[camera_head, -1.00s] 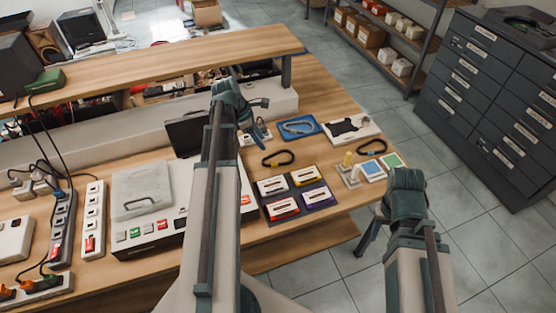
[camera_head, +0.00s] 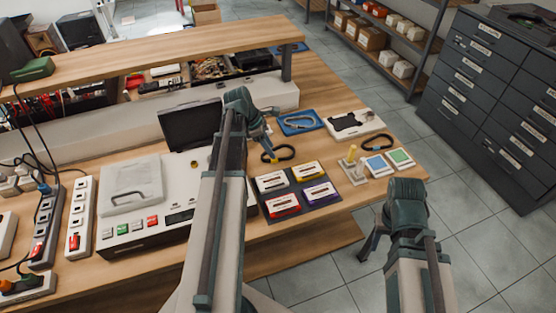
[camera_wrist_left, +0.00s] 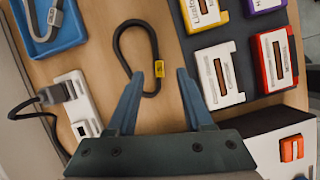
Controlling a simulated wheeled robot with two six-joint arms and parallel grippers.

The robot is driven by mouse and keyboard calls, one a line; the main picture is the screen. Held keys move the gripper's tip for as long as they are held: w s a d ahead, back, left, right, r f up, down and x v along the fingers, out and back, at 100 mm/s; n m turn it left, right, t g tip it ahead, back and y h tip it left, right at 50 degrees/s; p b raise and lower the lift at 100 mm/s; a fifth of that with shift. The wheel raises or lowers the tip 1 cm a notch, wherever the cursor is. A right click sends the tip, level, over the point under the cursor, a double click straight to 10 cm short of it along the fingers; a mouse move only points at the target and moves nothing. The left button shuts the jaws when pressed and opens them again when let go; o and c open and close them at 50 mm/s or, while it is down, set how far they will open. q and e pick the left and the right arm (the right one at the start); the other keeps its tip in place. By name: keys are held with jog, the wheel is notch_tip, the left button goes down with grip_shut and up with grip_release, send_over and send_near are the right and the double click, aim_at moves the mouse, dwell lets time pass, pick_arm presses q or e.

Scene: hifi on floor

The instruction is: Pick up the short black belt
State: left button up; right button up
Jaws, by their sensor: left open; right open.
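A black belt loop (camera_head: 284,156) lies on the table beside the cassettes. It also shows in the left wrist view (camera_wrist_left: 117,42), as a narrow loop with a yellow tag. My left gripper (camera_head: 268,143) is above this loop. In the left wrist view my left gripper (camera_wrist_left: 158,92) is open and empty, with the loop's tagged end between its fingertips; contact is not clear. A second black loop (camera_head: 376,141) lies farther right, beyond the coloured pads. Which loop is shorter is hard to tell. My right gripper (camera_head: 371,240) hangs off the table's right side, with no object seen in it.
A blue tray (camera_head: 300,122) holds a grey loop. A mat with several cassettes (camera_head: 300,188) lies close to the near loop. A raised shelf (camera_head: 150,60) runs behind.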

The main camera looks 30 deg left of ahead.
pick_arm(q)
jog(key=shift+a+b+x, duration=0.1)
jog(key=shift+b+x, duration=0.95)
jog(key=shift+a+b+x, duration=0.15)
jog(key=shift+b+x, duration=0.85)
jog(key=shift+w+d+f+b, duration=0.1)
jog(key=shift+d+f+b, duration=0.1)
jog(key=shift+f+b, duration=0.3)
grip_shut()
